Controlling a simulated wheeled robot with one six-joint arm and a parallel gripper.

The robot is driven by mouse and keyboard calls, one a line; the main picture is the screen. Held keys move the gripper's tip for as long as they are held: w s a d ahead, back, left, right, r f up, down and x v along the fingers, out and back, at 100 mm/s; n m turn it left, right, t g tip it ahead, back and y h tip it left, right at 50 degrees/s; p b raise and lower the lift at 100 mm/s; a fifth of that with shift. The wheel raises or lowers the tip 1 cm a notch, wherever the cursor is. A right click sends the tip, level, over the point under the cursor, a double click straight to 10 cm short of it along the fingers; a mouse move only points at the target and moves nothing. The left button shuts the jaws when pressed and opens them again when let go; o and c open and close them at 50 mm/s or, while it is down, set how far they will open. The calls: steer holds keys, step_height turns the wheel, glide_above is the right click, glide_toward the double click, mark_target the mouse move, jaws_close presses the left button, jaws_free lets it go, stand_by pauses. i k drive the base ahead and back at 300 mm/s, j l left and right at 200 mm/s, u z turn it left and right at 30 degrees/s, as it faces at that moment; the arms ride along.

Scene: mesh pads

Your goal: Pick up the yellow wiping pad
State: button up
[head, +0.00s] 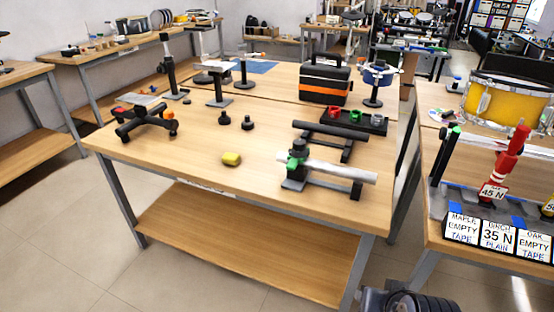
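The yellow wiping pad (231,159) lies on the wooden table (190,165), left of its middle and near the front edge. A dark, ribbed part at the bottom right edge of the head view looks like part of my own arm. My gripper's fingers do not show, and nothing of mine is near the pad.
Right of the pad is a clamp stand with a silver tube (335,169). Behind it stand two small black pieces (248,122). A black legged base (146,122) is to the left. A black-orange toolbox (325,82) stands farther back. Bare wood surrounds the pad.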

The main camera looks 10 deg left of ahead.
mark_target(230, 158)
steer(key=i+j, duration=0.3)
steer(key=j, duration=0.2)
steer(key=i+j+u, duration=0.1)
steer(key=i+j, duration=0.25)
steer(key=j, duration=0.2)
steer(key=i+j, duration=0.35)
steer(key=j, duration=0.15)
steer(key=i+j+u, duration=0.1)
steer(key=i+j, duration=0.25)
steer(key=j, duration=0.15)
